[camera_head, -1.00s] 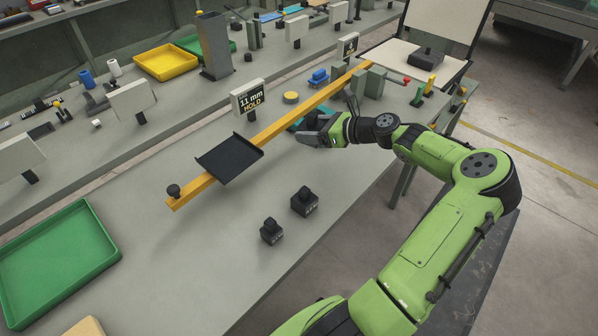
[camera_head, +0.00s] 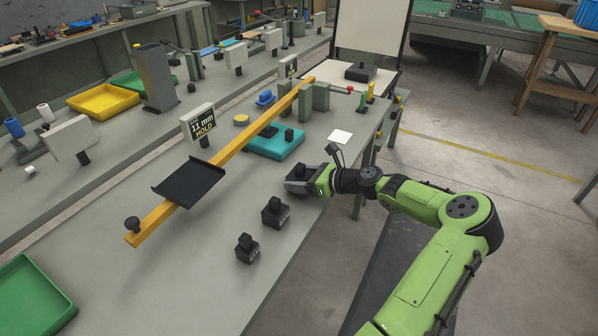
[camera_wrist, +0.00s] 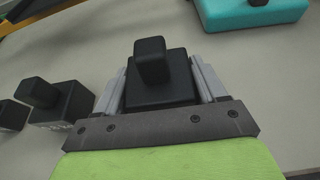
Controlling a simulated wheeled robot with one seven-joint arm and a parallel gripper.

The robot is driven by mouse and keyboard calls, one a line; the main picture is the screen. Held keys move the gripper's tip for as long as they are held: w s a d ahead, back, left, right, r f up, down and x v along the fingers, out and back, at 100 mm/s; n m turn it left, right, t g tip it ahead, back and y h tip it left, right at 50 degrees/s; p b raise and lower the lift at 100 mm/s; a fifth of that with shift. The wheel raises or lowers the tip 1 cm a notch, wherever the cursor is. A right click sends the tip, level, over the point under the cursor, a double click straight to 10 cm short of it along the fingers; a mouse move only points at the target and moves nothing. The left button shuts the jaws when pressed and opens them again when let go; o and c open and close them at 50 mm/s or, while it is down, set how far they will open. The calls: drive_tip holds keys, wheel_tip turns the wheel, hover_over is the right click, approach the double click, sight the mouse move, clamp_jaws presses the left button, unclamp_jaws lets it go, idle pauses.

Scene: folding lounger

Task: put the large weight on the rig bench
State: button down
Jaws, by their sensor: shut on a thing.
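My gripper (camera_head: 303,174) is over the near right edge of the rig bench (camera_head: 165,285), close to its surface. It is shut on a black block weight with a knob on top, the large weight (camera_wrist: 160,80); the fingers are on both its sides in the wrist view. It is partly hidden by my gripper in the head view. I cannot tell whether its base touches the bench. Two smaller-looking black weights (camera_head: 275,212) (camera_head: 247,248) stand upright on the bench to the lower left, and also show at the left of the wrist view (camera_wrist: 62,100).
A teal block (camera_head: 275,146) with a black piece on it lies just behind my gripper. A yellow beam (camera_head: 230,150) with a black tray (camera_head: 189,183) runs across the bench. Bare bench surface is in front of the beam.

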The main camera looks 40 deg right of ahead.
drive_tip(key=shift+w+f, duration=0.1)
drive_tip(key=shift+f, duration=0.1)
drive_tip(key=shift+r, duration=0.1)
drive_tip(key=shift+c, duration=0.4)
unclamp_jaws()
drive_tip(key=shift+f, duration=0.25)
drive_tip(key=shift+r, duration=0.1)
drive_tip(key=p+v, duration=0.4)
drive_tip(key=v, duration=0.8)
